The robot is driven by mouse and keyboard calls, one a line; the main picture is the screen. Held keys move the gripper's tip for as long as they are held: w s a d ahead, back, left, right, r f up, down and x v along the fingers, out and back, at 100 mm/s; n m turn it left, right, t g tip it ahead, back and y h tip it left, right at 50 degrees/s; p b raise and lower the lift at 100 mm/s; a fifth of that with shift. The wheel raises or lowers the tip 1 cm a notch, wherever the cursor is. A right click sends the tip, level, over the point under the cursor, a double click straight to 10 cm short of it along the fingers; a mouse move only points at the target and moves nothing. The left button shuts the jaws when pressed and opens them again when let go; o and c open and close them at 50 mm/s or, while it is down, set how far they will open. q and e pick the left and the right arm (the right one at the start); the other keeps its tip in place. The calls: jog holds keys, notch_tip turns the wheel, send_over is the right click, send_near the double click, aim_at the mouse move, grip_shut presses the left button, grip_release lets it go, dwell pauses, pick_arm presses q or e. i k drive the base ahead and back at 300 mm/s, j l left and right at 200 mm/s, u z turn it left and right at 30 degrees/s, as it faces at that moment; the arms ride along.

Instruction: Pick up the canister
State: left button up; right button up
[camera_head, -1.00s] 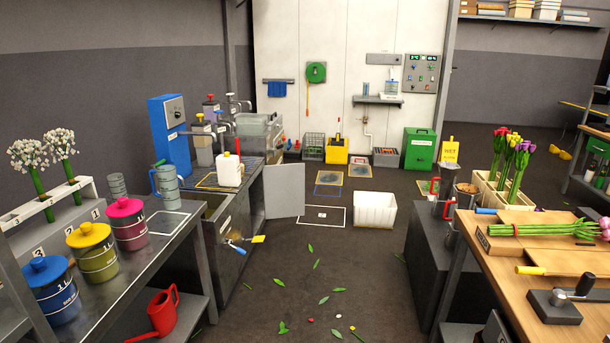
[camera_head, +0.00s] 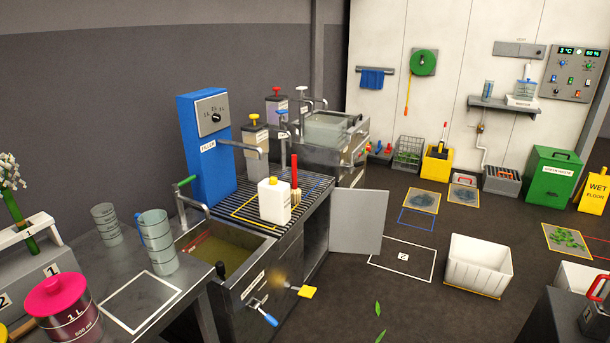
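A white canister (camera_head: 273,201) with a yellow cap stands upright on the slatted metal drainboard (camera_head: 318,187) beside the sink. A brush with a red handle (camera_head: 295,180) stands close to its right side. Yellow outline markings lie on the slats just left of the canister. Neither of my grippers is in view.
A blue filler unit (camera_head: 206,150) stands behind and left of the canister. The sink basin (camera_head: 222,250) is in front, with blue and yellow levers below. An open cabinet door (camera_head: 358,222) juts into the aisle. A white bin (camera_head: 479,264) stands on the floor.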

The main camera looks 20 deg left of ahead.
aim_at(273, 194)
jog(key=i+u, duration=0.15)
jog(key=i, duration=0.4)
jog(key=i+l+u, duration=0.15)
jog(key=i, duration=0.35)
jog(key=i+l+u, duration=0.15)
jog(key=i, duration=0.4)
